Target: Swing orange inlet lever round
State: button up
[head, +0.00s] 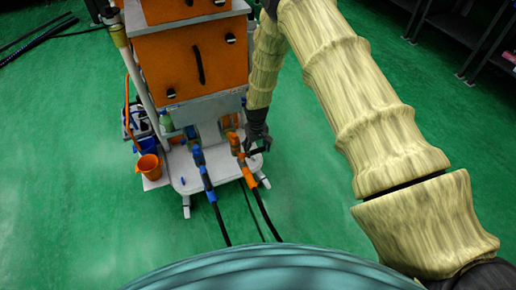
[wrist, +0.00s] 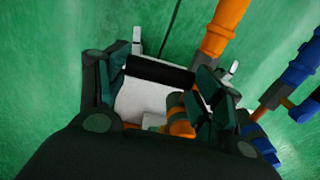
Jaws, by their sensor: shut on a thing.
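The orange inlet pipe (head: 237,147) stands low on the cart's base, right of the blue one, and shows at the top of the wrist view (wrist: 222,30). Its lever ends in a dark bar-shaped grip (wrist: 160,73), which also shows as a short dark bar right of the orange pipe in the head view. My gripper (head: 257,146) comes down from above at the orange pipe's right side. In the wrist view its fingers (wrist: 163,80) stand at the two ends of the dark bar and are shut on it. The lever's joint is partly hidden by the right finger.
A blue inlet pipe (head: 200,163) with a blue lever stands close to the left. An orange bucket (head: 149,166) sits at the cart's left edge. The orange cabinet (head: 190,62) rises behind. Black hoses run forward over the green floor (head: 330,215), which is open to the right.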

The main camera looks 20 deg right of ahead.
jog(key=shift+w, duration=0.1)
jog(key=o, duration=1.4)
jog(key=shift+o, duration=0.2)
jog(key=shift+r, duration=0.1)
notch_tip(320, 180, up, 12)
